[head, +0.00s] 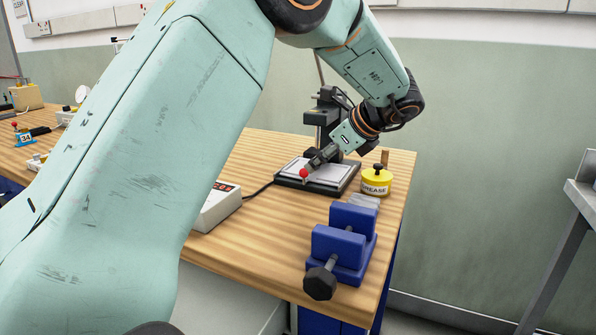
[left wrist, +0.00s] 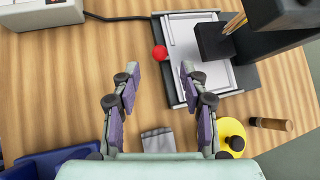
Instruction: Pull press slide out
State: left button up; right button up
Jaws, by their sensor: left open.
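The press (head: 326,112) is a black upright column on a dark base at the back right of the wooden bench. A light grey slide plate (head: 328,180) lies in its base, with a red ball knob (head: 304,173) at the front left edge. In the left wrist view the slide (left wrist: 183,38) shows beneath the black press head, and the red knob (left wrist: 159,52) is at its left edge. My left gripper (left wrist: 160,70) is open and empty. Its fingers point at the knob, with one fingertip to each side of it in that view; I cannot tell the height gap.
A yellow grease tin (head: 376,181) stands right of the press. A blue vice (head: 343,240) sits at the bench's front right, with a small grey block (head: 364,202) behind it. A white control box (head: 217,205) with a cable is on the left.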

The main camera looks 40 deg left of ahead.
aim_at(305, 172)
pick_arm(q)
jog(key=b+x, duration=0.1)
jog(key=x, duration=0.5)
jog(key=shift+s+a+f+b, duration=0.1)
jog(key=shift+s+b, duration=0.05)
jog(key=shift+b, duration=0.15)
jog(key=shift+w+a+f, duration=0.1)
jog(key=shift+w+f, duration=0.1)
jog(key=shift+f, duration=0.15)
jog(key=shift+s+a+f, duration=0.1)
jog(key=shift+a+f, duration=0.2)
jog(key=shift+a, duration=0.3)
jog(key=shift+d+r, duration=0.15)
jog(key=shift+d, duration=0.1)
jog(key=shift+c, duration=1.2)
jog(key=shift+a, duration=0.2)
jog(key=c, duration=0.4)
grip_shut()
